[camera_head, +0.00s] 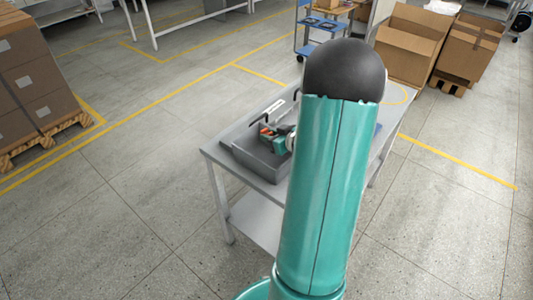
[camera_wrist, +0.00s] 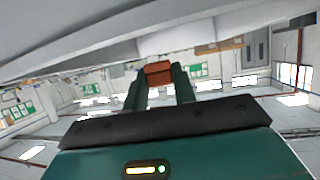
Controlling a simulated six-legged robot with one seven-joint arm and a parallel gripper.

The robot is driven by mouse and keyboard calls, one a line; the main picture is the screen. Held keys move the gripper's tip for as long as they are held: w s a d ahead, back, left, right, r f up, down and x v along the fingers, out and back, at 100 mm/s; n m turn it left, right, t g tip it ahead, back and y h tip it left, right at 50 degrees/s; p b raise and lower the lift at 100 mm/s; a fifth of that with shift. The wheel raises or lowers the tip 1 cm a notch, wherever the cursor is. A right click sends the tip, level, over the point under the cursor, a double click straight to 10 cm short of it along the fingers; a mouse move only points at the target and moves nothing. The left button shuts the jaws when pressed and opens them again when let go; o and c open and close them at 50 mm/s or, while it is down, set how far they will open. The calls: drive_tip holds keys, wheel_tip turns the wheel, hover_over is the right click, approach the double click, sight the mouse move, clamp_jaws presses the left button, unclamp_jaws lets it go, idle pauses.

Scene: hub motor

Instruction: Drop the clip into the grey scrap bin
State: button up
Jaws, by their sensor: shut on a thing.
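The clip is a small orange-brown piece (camera_wrist: 158,72) held between the two dark fingertips of my gripper (camera_wrist: 158,80) in the wrist view. In the head view, my gripper (camera_head: 268,137) is over the grey scrap bin (camera_head: 258,165), with a bit of orange at its tip. The bin is an open grey box at the left end of the table. I cannot tell the clip's exact height over the bin. My own arm hides the right part of the gripper and the middle of the table.
The grey table (camera_head: 220,155) stands on open floor. A dark-handled item with a white label (camera_head: 275,106) lies behind the bin. A blue cart (camera_head: 318,30) and cardboard boxes (camera_head: 408,45) stand farther back. Stacked cartons (camera_head: 35,85) on a pallet are at the left.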

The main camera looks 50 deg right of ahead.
drive_tip(key=shift+f, duration=0.6)
drive_tip(key=o, duration=1)
drive_tip(key=v, duration=1.3)
drive_tip(key=shift+s+r, duration=0.2)
drive_tip(key=shift+s, duration=0.2)
